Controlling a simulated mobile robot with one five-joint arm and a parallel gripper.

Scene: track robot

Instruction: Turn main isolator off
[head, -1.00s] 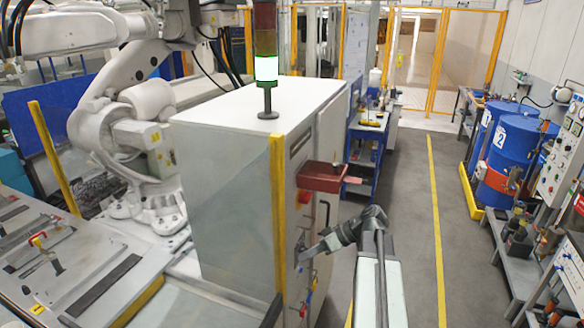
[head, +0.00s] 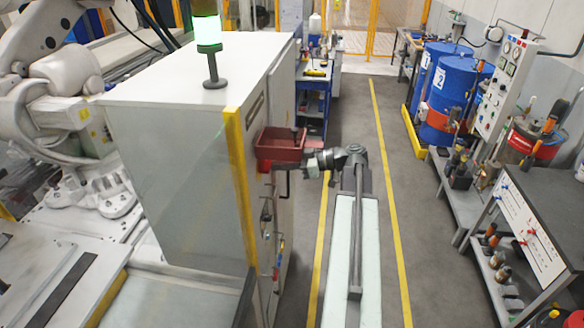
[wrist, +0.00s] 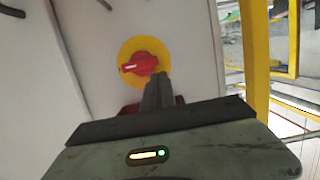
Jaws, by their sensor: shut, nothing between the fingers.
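The main isolator is a red rotary knob (wrist: 140,63) on a round yellow plate (wrist: 129,47), on a pale cabinet face in the wrist view. Its handle lies nearly level in the picture, with a white mark at its left end. My gripper (wrist: 160,77) is shut and empty, its fingertips at the knob's lower right. I cannot tell whether they touch it. The knob cannot be made out there.
A yellow post (head: 240,190) edges the cabinet's near corner. Small levers and fittings (head: 267,215) sit lower on the same face. A grey aisle (head: 375,150) with yellow lines runs along the right, beside blue drums (head: 447,95) and a workbench (head: 540,205).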

